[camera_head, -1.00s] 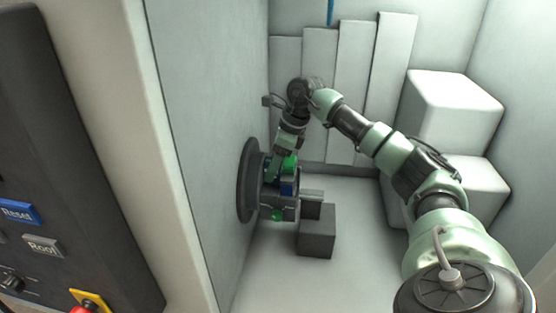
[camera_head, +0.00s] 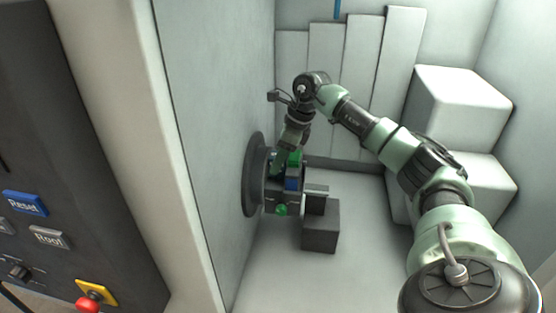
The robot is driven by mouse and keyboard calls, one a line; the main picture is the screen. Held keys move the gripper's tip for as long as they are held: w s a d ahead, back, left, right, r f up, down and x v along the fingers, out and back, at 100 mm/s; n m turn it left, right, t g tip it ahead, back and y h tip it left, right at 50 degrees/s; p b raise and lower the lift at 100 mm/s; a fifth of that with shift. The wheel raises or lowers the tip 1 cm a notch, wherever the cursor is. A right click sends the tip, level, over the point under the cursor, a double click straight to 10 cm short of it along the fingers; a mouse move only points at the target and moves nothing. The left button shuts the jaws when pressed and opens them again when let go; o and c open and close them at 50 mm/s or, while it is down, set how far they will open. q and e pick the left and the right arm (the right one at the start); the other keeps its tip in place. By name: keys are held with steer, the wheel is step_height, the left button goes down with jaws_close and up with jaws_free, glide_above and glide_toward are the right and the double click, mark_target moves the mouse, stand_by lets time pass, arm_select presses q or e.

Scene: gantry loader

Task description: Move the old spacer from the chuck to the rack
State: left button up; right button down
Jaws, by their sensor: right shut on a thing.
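The chuck (camera_head: 254,177) is a dark round disc on the left wall of the machine, with green-marked jaws in front of it. My right gripper (camera_head: 281,172) reaches down to the front of the chuck and is shut on the old spacer. The spacer is mostly hidden among the jaws and fingers, and I cannot make out its outline. A small blue patch (camera_head: 292,183) shows there; I cannot tell what it belongs to. My left gripper and the rack are not in view.
A dark grey block (camera_head: 320,232) stands on the machine floor just right of the chuck. White boxes (camera_head: 462,105) are stacked at the right. Tall pale panels (camera_head: 365,75) line the back. The control panel (camera_head: 70,180) is outside at left. The floor in front is clear.

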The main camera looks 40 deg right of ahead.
steer(key=shift+r, duration=0.25)
stand_by(0.3)
steer(key=shift+r+p, duration=2.75)
steer(key=shift+r, duration=0.5)
steer(key=shift+f, duration=0.1)
